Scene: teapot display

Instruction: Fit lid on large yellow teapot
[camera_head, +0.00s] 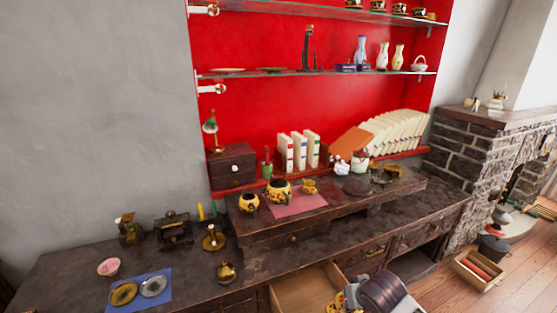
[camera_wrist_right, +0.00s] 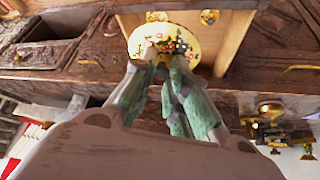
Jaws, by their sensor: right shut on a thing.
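The large yellow teapot (camera_head: 279,190) is a dark-patterned yellow pot on the raised desk shelf, at the back edge of a pink mat (camera_head: 300,208). My right gripper (camera_wrist_right: 165,62) is shut on a yellow lid with a floral pattern (camera_wrist_right: 143,38). In the head view, the yellow lid (camera_head: 343,300) shows at the bottom edge beside my right wrist, well below and right of the teapot. The wrist partly hides it there. My left gripper is not in view.
Smaller yellow pots stand left (camera_head: 249,203) and right (camera_head: 309,187) of the teapot. An open drawer (camera_head: 300,290) juts out near the lid. A blue mat (camera_head: 140,291) with two plates lies at left. White books (camera_head: 300,150) stand behind. The desk's middle strip is mostly clear.

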